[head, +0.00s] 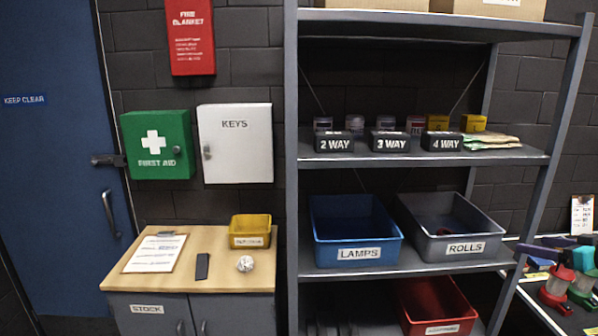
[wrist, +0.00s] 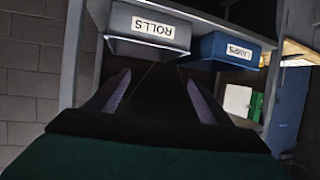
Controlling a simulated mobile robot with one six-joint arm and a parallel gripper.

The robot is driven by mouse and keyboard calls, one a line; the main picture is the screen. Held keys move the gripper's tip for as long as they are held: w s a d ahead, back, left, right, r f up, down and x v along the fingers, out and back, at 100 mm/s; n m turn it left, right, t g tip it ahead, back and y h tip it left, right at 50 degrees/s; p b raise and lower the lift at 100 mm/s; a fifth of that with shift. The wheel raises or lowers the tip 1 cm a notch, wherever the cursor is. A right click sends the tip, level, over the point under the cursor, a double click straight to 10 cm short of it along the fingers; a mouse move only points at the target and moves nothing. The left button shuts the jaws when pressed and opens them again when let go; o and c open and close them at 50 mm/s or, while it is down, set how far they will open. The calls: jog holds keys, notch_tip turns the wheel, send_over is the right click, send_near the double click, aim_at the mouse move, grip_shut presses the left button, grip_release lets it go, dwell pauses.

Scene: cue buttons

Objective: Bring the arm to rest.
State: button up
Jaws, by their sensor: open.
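My gripper (wrist: 159,80) shows in the wrist view, with its two purple-grey fingers spread apart. Nothing is between the fingers. The wrist picture is upside down, and the fingers point towards the shelf unit. The grey ROLLS bin (wrist: 148,30) and the blue LAMPS bin (wrist: 222,48) show beyond the fingertips, apart from them. In the head view, purple-grey pieces at the right edge may be my fingers, but I cannot tell for sure.
The shelf unit (head: 292,150) holds the LAMPS bin (head: 355,232), the ROLLS bin (head: 450,229) and a red bin (head: 437,307). A wooden-topped cabinet (head: 205,272) stands left of it. Red and green items (head: 556,287) crowd the right edge.

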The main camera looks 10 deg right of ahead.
jog(key=w+a+f+n+g+y+b, duration=0.1)
jog(key=w+a+f+g+y+b, duration=0.1)
jog(key=w+a+f, duration=0.65)
jog(key=w+a+f+n+g+y+b, duration=0.1)
jog(key=w+a+f+y, duration=0.3)
jog(key=a+f, duration=0.8)
jog(key=s+a+f+n+g+b, duration=0.1)
jog(key=a+f+n+g+b, duration=0.35)
jog(key=a+f, duration=1.9)
jog(key=s+a+f+m+g+h+b, duration=0.1)
jog(key=s+a+f+g, duration=0.3)
jog(key=s+a+f, duration=0.6)
jog(key=s+a+f+m+g+h, duration=0.15)
jog(key=s+a+f+g, duration=0.25)
jog(key=s+a+f, duration=0.6)
jog(key=s+d+f+g, duration=0.1)
jog(key=s+f+g, duration=0.1)
jog(key=s+f, duration=0.65)
jog(key=s+d+f+m+g+h+b, duration=0.1)
jog(key=s+d+m+h, duration=0.4)
jog(key=s, duration=0.5)
jog(key=d, duration=0.2)
jog(key=shift+s+d+f+m+g+h, duration=0.3)
jog(key=shift+s+d+g+h, duration=0.05)
jog(key=shift+s, duration=0.05)
